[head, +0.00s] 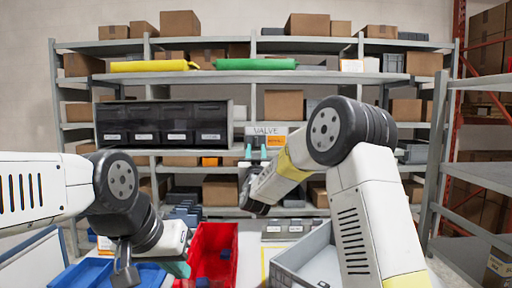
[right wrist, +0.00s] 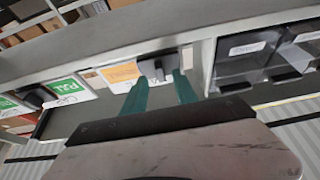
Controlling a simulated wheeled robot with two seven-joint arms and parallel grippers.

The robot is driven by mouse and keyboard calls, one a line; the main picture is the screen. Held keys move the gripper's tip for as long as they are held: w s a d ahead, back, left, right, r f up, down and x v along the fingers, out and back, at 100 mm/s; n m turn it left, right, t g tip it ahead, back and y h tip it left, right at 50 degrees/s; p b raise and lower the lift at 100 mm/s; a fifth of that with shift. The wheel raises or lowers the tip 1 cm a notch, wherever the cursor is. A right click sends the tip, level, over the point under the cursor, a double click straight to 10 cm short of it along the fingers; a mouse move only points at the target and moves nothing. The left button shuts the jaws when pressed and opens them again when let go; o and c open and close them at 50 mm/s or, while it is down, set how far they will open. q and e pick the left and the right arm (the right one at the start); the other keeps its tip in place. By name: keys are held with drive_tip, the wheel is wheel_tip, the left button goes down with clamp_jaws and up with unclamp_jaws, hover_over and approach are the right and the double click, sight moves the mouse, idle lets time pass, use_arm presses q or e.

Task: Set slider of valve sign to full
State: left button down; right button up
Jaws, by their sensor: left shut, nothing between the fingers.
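The valve sign (head: 269,130) is a pale board lettered VALVE with an orange label, on the shelf unit ahead. In the right wrist view its orange label (right wrist: 122,75) shows beside a dark slider knob (right wrist: 154,69). My right gripper (right wrist: 159,80) is open, its two teal fingers pointing at the sign, one toward each side of the knob; I cannot tell whether they touch it. In the head view the right gripper (head: 255,150) is in front of the sign and hides its lower part. My left gripper (head: 178,269) is shut and empty, low at the left over the bins.
Dark drawers (head: 161,124) stand left of the sign; they also show right of it in the wrist view (right wrist: 262,55). Signs with green labels (right wrist: 64,90) are on its other side. A red bin (head: 213,255), a blue bin (head: 85,274) and a grey crate (head: 303,258) stand below.

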sight(256, 144)
drive_tip(key=shift+x, duration=1.7)
drive_tip(key=shift+c, duration=0.4)
clamp_jaws()
